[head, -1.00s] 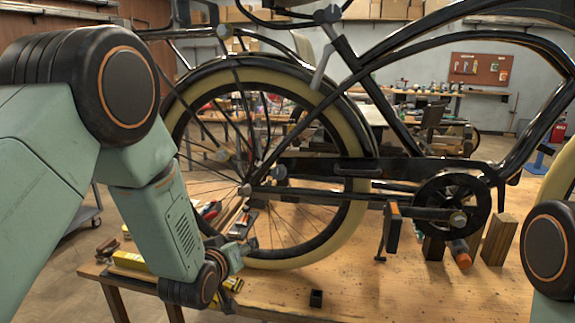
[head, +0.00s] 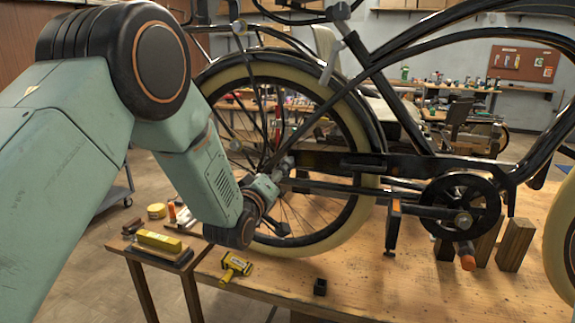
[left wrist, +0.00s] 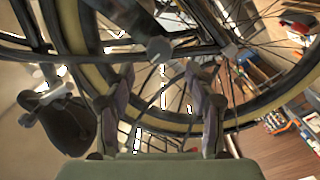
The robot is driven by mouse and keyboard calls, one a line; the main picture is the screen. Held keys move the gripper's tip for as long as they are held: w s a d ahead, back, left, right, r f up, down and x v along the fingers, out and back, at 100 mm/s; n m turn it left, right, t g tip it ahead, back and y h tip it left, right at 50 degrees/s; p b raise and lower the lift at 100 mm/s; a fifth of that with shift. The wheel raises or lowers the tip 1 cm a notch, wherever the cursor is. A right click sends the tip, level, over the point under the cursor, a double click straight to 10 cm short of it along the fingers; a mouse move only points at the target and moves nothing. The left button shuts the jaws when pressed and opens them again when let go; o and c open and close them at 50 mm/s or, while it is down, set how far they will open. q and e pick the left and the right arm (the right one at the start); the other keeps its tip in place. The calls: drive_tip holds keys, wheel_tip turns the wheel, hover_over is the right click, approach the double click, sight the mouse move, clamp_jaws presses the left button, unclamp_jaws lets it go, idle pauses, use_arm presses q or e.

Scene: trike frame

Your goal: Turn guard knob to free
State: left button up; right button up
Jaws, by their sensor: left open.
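The black trike frame (head: 405,120) stands over the wooden bench with its cream-tyred rear wheel (head: 345,220). A grey round knob (head: 286,163) is at the rear end of the black chain guard (head: 335,161). In the left wrist view a grey knob (left wrist: 160,49) stands just beyond the fingertips, roughly centred between them. My left gripper (head: 274,178) is close to the knob beside the wheel hub, partly hidden by its own wrist. In the left wrist view its two fingers (left wrist: 160,75) are apart with nothing held. My right gripper is out of view.
The crank and chainring (head: 462,208) are to the right, with wooden blocks (head: 515,245) below. Wheel spokes and frame tubes crowd the gripper.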

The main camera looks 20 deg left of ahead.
use_arm(q)
drive_tip(key=w, duration=0.6)
drive_tip(key=shift+w+d+f+p, duration=0.1)
drive_tip(key=shift+w+d+p, duration=0.1)
drive_tip(key=shift+d+p, duration=0.2)
drive_tip(key=shift+w+a, duration=0.35)
drive_tip(key=shift+a, duration=0.05)
drive_tip(key=shift+w+d, duration=0.1)
drive_tip(key=shift+d, duration=0.3)
drive_tip(key=shift+c, duration=0.6)
drive_tip(key=shift+a, duration=0.3)
drive_tip(key=c, duration=0.5)
drive_tip(key=shift+d, duration=0.15)
clamp_jaws()
